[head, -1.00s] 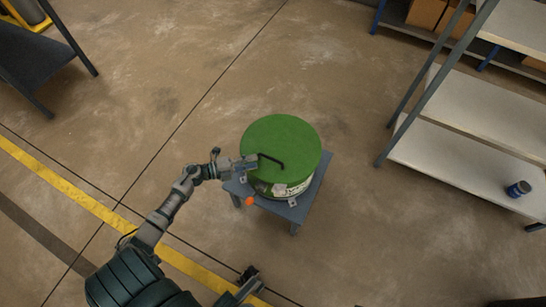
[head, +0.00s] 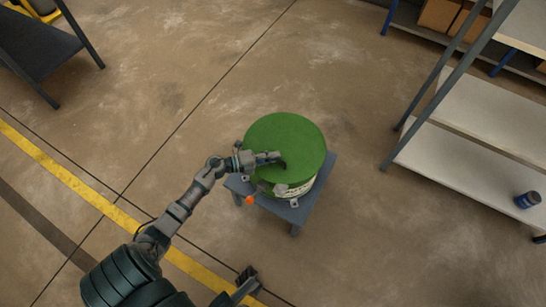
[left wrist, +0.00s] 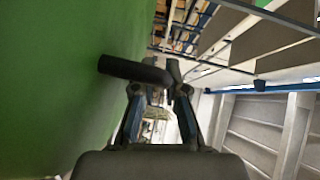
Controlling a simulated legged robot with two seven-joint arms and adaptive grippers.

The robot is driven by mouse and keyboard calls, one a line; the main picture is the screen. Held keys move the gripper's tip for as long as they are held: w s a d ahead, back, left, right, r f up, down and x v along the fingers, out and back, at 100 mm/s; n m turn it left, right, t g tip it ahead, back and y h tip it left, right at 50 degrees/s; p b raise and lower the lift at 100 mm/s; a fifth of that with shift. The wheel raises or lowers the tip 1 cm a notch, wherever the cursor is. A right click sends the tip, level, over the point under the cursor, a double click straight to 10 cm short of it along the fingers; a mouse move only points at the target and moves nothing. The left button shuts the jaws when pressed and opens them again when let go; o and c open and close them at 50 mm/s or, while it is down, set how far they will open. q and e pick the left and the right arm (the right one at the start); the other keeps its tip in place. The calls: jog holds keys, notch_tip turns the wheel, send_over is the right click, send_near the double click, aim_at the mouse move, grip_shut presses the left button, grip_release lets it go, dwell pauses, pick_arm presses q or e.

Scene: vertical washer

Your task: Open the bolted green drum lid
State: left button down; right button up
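The lid also fills the left of the left wrist view (left wrist: 60,80). My left gripper (head: 272,159) is over the lid, at its black handle (head: 283,165). In the left wrist view the handle (left wrist: 135,69) crosses in front of one finger. The fingers stand apart with a gap between them, and the handle partly hides their tips. An orange knob (head: 250,200) shows at the drum's lower left.
A metal shelf rack (head: 465,155) stands at the right with a dark blue can (head: 527,200) on it. A dark table (head: 40,45) is at the upper left. The concrete floor around the drum table is clear. A yellow line (head: 60,175) crosses it at the left.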

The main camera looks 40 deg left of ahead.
pick_arm(q)
jog(key=shift+s+d+f, duration=0.1)
jog(key=shift+d+f, duration=0.05)
jog(key=shift+d, duration=0.15)
